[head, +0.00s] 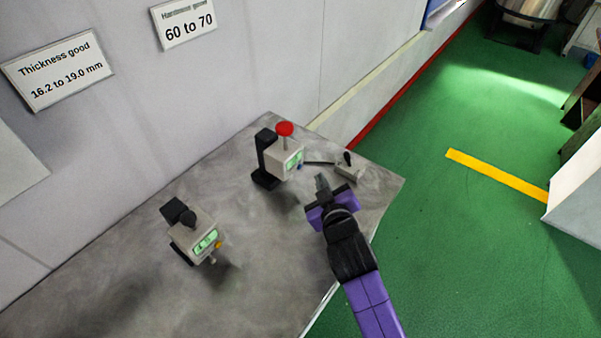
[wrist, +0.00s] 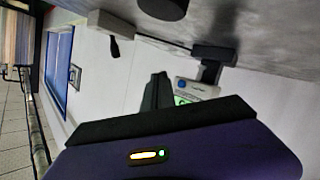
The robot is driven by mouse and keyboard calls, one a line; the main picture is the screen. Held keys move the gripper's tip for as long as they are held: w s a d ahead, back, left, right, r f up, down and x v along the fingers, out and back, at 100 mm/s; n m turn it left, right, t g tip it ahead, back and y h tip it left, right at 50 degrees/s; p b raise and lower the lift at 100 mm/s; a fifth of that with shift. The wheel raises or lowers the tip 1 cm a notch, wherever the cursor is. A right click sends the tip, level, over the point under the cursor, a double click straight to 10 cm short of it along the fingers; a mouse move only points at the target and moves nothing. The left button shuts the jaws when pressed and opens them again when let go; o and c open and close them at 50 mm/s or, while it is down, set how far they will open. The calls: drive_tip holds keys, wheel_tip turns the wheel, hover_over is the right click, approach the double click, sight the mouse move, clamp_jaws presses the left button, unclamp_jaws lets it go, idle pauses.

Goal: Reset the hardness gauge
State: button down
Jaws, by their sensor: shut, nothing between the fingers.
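A gauge with a red knob, a pale body (head: 283,160), a green display and a black stand is at the back of the grey table. A small blue button (head: 299,167) is at its lower front corner. In the wrist view, which looks upside down, its body (wrist: 203,91) shows the blue button (wrist: 182,84) and part of the green display. My purple and black gripper (head: 321,182) is shut and empty, just in front and to the right of this gauge. In the wrist view the fingertips (wrist: 158,90) appear beside the button; contact cannot be told.
A cable runs from the gauge to a small pale block with a black piece (head: 348,170) near the table edge. A second gauge (head: 195,237) with a black knob and yellow button stands front left. Wall signs give thickness and hardness ranges. The table (head: 110,290) is clear at front left.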

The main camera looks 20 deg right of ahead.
drive_tip(key=shift+w+a+b, duration=0.25)
drive_tip(key=shift+w+a, duration=0.2)
drive_tip(key=shift+w, duration=0.2)
drive_tip(key=shift+w+a+b, duration=0.25)
drive_tip(key=shift+w+a, duration=0.2)
drive_tip(key=shift+w, duration=0.15)
idle(1.2)
drive_tip(key=shift+w+a, duration=0.25)
drive_tip(key=shift+w, duration=0.1)
drive_tip(key=shift+w+a+b, duration=0.2)
drive_tip(key=shift+w+b, duration=0.1)
drive_tip(key=shift+b, duration=0.15)
idle(0.6)
idle(0.3)
drive_tip(key=shift+s+d+p, duration=0.45)
drive_tip(key=shift+s+p, duration=0.1)
drive_tip(key=shift+s, duration=0.15)
drive_tip(key=shift+s+d+r+p, duration=0.15)
drive_tip(key=shift+s+d+p, duration=0.6)
drive_tip(key=shift+s+p, duration=0.25)
drive_tip(key=shift+s+d+p, duration=0.7)
drive_tip(key=shift+s+d, duration=0.05)
drive_tip(key=shift+s, duration=0.25)
